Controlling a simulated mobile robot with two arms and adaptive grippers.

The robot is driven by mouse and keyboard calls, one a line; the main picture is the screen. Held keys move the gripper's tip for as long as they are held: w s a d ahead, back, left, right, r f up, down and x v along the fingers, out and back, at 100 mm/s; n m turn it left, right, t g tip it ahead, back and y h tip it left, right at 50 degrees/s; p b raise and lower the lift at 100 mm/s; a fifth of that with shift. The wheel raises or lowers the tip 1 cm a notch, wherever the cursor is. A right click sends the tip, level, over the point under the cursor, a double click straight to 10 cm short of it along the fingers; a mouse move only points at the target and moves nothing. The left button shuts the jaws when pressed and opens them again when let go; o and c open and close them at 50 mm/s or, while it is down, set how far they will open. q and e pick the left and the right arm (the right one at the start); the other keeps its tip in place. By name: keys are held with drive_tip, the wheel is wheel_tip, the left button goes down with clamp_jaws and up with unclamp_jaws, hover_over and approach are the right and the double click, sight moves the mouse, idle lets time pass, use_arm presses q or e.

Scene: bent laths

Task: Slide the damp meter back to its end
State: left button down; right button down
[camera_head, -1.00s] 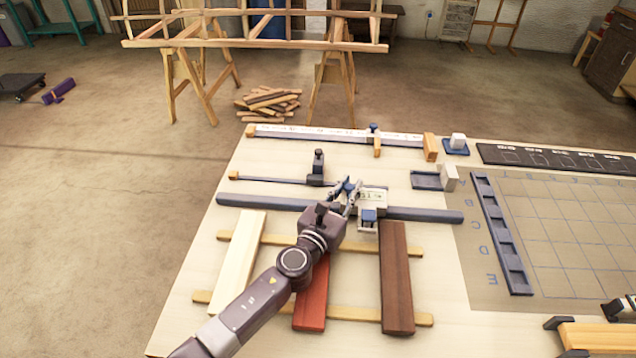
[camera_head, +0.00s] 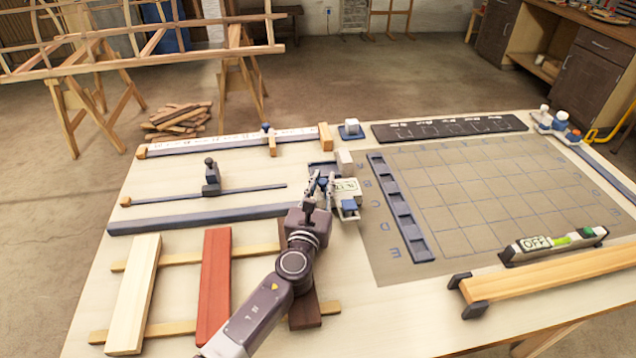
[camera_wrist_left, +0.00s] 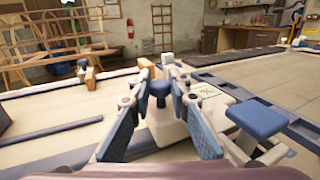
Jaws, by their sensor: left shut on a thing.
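The damp meter (camera_head: 346,191), a white block with a greenish display and a blue pad, sits at the right end of the long blue-grey rail (camera_head: 200,219). In the left wrist view the meter (camera_wrist_left: 207,96) shows a blue knob (camera_wrist_left: 159,91) on its near side. My left gripper (camera_head: 321,186) is shut on this knob, with one finger on each side in the left wrist view (camera_wrist_left: 158,100). No rail shows to the right of the meter; the rail part right behind my gripper is hidden. My right gripper is not in view.
In front lie pale (camera_head: 133,290), red (camera_head: 214,285) and dark brown laths. A grid mat (camera_head: 480,200) lies to the right.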

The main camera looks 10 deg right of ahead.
use_arm(q)
drive_tip(key=shift+s+d, duration=0.15)
drive_tip(key=shift+d, duration=0.05)
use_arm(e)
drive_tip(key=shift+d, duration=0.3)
use_arm(q)
drive_tip(key=c, duration=1.8)
unclamp_jaws()
drive_tip(key=shift+d, duration=0.1)
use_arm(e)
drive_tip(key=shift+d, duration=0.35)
use_arm(q)
drive_tip(key=shift+s+a, duration=0.25)
drive_tip(key=v, duration=1.1)
drive_tip(key=shift+s, duration=0.15)
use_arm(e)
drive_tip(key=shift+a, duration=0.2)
